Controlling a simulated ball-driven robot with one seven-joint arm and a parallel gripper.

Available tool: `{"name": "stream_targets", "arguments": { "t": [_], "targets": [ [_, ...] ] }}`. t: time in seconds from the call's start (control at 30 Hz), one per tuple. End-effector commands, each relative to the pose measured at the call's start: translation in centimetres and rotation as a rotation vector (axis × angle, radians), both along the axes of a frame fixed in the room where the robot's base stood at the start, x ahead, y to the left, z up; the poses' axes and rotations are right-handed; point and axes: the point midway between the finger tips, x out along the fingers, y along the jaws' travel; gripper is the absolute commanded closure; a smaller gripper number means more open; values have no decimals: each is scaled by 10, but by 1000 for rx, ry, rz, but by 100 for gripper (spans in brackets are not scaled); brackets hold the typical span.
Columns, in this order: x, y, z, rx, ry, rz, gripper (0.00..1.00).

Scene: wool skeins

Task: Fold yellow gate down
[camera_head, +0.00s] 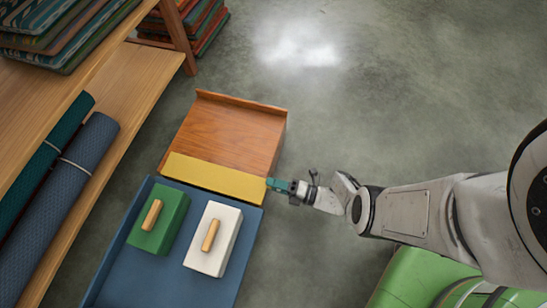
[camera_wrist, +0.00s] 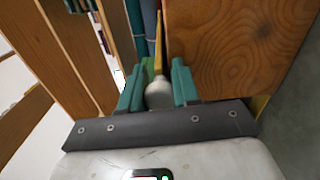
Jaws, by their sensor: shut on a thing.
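The yellow gate (camera_head: 214,178) is a flat bar between the brown wooden platform (camera_head: 228,135) and the blue tray (camera_head: 165,278) in the head view. My gripper (camera_head: 277,185) is at the gate's right end, its teal fingers touching it. In the wrist view my gripper (camera_wrist: 157,88) is shut, with a pale rounded piece (camera_wrist: 158,93) between its fingers. The gate (camera_wrist: 158,45) shows there as a thin upright yellow strip just beyond that piece. How the pale piece joins the gate is hidden.
A green block (camera_head: 170,228) and a white block (camera_head: 222,245), each with a wooden handle, stand in the tray. A wooden shelf (camera_head: 125,95) with rolled and stacked textiles stands at the left. The grey floor at the upper right is clear.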

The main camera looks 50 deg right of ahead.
Motion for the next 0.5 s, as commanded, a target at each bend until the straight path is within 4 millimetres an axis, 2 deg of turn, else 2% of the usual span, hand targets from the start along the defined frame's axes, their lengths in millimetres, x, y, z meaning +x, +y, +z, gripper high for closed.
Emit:
{"name": "stream_targets", "arguments": {
  "t": [0.47, 0.5],
  "targets": [
    [0, -2, -1, 10, 4, -3, 100],
    [0, -2, -1, 9, 3, -3, 67]
  ]
}}
